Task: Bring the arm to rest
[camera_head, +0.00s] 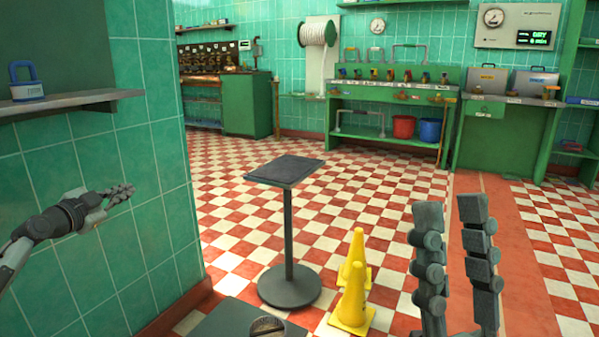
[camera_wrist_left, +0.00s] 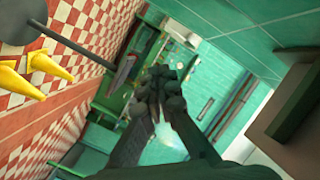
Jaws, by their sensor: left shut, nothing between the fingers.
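My left gripper (camera_head: 122,191) reaches in from the left in the head view, in front of the green tiled wall and below the wall shelf. Its fingers are together and hold nothing. In the left wrist view its dark fingers (camera_wrist_left: 163,95) also meet, with nothing between them. My right gripper (camera_head: 450,205) stands upright at the lower right of the head view. Its two fingers are apart, with floor showing between them, and it is empty.
A wall shelf (camera_head: 60,105) with a blue padlock (camera_head: 26,82) juts out above the left arm. A pedestal stand (camera_head: 287,235) and two yellow cones (camera_head: 353,298) stand on the checkered floor. Green workbenches (camera_head: 385,92) line the back.

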